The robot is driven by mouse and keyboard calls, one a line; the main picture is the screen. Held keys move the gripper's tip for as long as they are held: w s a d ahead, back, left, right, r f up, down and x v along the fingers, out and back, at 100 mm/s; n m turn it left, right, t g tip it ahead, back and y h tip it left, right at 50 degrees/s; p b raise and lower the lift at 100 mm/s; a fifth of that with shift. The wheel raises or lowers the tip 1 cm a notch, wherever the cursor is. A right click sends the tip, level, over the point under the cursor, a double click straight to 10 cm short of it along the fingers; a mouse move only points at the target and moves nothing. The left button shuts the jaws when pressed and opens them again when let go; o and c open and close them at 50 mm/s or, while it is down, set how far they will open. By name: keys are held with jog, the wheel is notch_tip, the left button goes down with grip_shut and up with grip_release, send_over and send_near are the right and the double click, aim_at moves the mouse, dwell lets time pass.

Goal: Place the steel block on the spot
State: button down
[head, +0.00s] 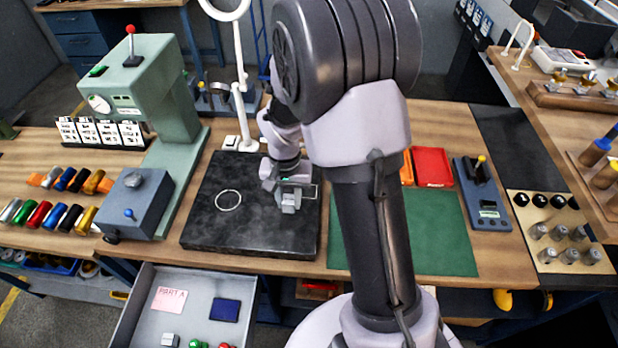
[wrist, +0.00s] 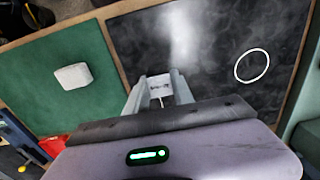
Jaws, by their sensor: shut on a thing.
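The steel block (head: 289,204) is a small grey-silver piece between the fingers of my gripper (head: 290,190). In the wrist view the block (wrist: 160,84) shows dark marking on its face, between the two fingers (wrist: 158,93). The spot is a thin white ring (head: 228,200) on the black stone plate (head: 205,228). The ring also shows in the wrist view (wrist: 252,66), empty. My gripper is shut on the block over the plate, to the right of the ring in the head view. I cannot tell whether the block touches the plate.
A pale block (wrist: 73,77) lies on the green mat (head: 450,235); my arm hides it in the head view. A green press (head: 170,100) and blue-grey box (head: 138,200) stand left of the plate. A white lamp stand (head: 241,110) rises behind. An open drawer (head: 180,285) is in front.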

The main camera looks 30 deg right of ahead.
send_over(308, 191)
jog(key=shift+f, duration=0.5)
jog(key=shift+f+b, duration=0.55)
jog(key=shift+f, duration=1.4)
jog(key=c, duration=1.1)
grip_release()
jog(key=s+a+r+t+p, duration=0.1)
jog(key=s+a+r, duration=0.1)
jog(key=r, duration=0.6)
jog(key=s+a+r+p, duration=0.1)
jog(key=a+r, duration=0.1)
jog(key=r, duration=0.5)
jog(key=s+a+r+t+p, duration=0.1)
jog(key=s+a+r, duration=0.15)
jog(key=r, duration=0.55)
jog(key=s+a+r+t, duration=0.1)
jog(key=s+a+r, duration=0.1)
jog(key=s, duration=0.4)
jog(key=s+a+r+n+t+y, duration=0.1)
jog(key=s+a+r, duration=0.1)
jog(key=s+a, duration=0.3)
jog(key=s+a+r+n+t+y, duration=0.1)
jog(key=s+a+r, duration=0.1)
jog(key=s+a, duration=0.2)
jog(key=shift+s+a+r+t, duration=0.15)
jog(key=shift+s+t, duration=0.05)
jog(key=shift+s, duration=0.5)
jog(key=shift+s+a+r+t, duration=0.1)
jog(key=shift+s+r+t, duration=0.1)
jog(key=shift+s, duration=0.45)
